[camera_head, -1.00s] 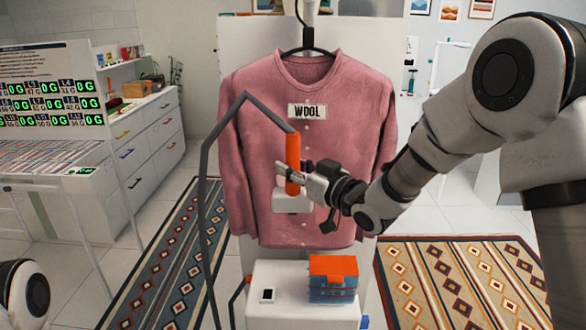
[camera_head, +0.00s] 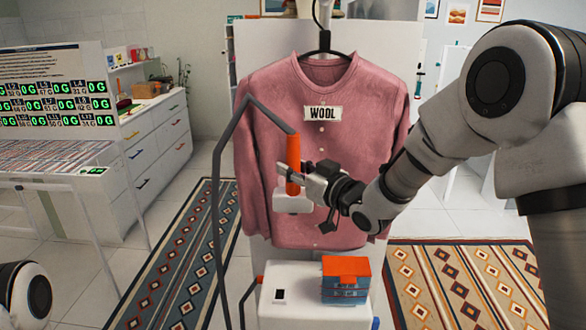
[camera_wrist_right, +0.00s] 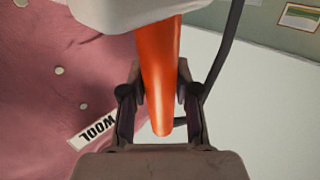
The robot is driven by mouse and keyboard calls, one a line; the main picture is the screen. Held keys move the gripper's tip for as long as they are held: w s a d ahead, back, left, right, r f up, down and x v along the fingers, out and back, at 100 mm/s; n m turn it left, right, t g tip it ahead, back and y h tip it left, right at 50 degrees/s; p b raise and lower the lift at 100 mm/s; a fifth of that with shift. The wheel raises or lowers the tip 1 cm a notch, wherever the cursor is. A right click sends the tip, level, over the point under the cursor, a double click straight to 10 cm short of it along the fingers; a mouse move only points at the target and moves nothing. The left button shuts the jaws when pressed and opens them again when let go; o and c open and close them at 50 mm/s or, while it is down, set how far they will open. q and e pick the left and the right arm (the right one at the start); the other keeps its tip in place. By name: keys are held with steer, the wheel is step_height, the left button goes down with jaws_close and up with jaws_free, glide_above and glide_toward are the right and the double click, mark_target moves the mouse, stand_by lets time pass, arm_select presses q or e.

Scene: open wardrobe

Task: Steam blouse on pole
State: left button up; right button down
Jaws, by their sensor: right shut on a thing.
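A pink blouse (camera_head: 350,190) hangs on a black hanger (camera_head: 325,45) in front of a white panel. It has a white label (camera_head: 322,113) reading WOOL and also shows at left in the right wrist view (camera_wrist_right: 50,80). My right gripper (camera_head: 293,176) is shut on the orange handle (camera_head: 294,152) of a steamer, also seen in the wrist view (camera_wrist_right: 160,75). The steamer's white head (camera_head: 292,202) is in front of the blouse's lower left part; I cannot tell whether it touches. A grey hose (camera_head: 220,190) rises to the handle. My left gripper is not in view.
A white steamer base (camera_head: 300,315) with a blue tank and orange lid (camera_head: 346,266) stands below the blouse. Patterned rugs lie left (camera_head: 190,270) and right (camera_head: 460,280). A table (camera_head: 60,180) with a display board and a drawer cabinet (camera_head: 155,150) stand left.

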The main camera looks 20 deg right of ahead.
stand_by(0.4)
steer(key=shift+s+a, duration=0.15)
steer(key=shift+s, duration=0.3)
steer(key=s, duration=0.2)
steer(key=s+a+b, duration=0.2)
steer(key=s, duration=0.1)
steer(key=shift+s, duration=0.35)
